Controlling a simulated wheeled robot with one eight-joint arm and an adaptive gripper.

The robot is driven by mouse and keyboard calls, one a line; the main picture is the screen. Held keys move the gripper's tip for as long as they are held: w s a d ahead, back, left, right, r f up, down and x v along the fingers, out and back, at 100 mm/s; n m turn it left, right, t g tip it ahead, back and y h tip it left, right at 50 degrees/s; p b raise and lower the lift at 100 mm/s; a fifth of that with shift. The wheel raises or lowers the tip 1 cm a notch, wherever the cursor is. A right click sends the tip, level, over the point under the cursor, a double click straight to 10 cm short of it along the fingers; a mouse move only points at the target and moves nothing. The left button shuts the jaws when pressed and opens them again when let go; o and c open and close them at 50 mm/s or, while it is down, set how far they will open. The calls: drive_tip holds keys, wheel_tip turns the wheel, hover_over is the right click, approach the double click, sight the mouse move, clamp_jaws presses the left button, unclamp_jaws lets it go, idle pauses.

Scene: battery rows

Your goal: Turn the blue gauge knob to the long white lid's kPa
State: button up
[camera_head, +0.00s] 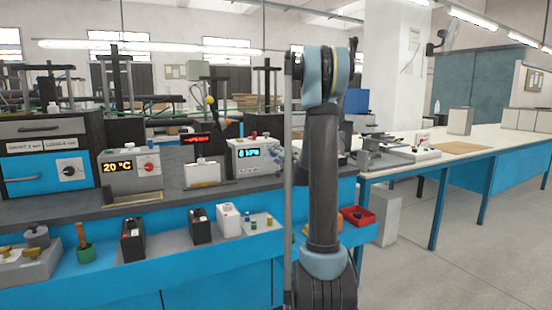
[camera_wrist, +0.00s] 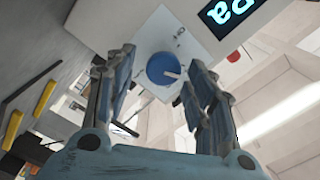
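The gauge box (camera_head: 243,160) is pale, with a lit cyan display, and stands on the bench just left of my arm. The display digits are too small to read surely.
Dark cases (camera_head: 132,240) (camera_head: 200,226) stand along the blue shelf, with a green-based peg (camera_head: 84,250) to their left. A 20 °C box (camera_head: 130,173) with a red knob stands left on the bench. A red tray (camera_head: 356,217) is right of my arm.

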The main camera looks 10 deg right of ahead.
drive_tip(key=shift+s, duration=0.1)
drive_tip(key=v, duration=1.1)
drive_tip(key=shift+s, duration=0.3)
drive_tip(key=shift+d, duration=0.15)
drive_tip(key=s+m, duration=0.4)
drive_tip(key=m, duration=2)
drive_tip(key=x, duration=1.7)
drive_tip(key=shift+d+f, duration=0.2)
drive_tip(key=shift+d, duration=0.2)
drive_tip(key=c, duration=1.1)
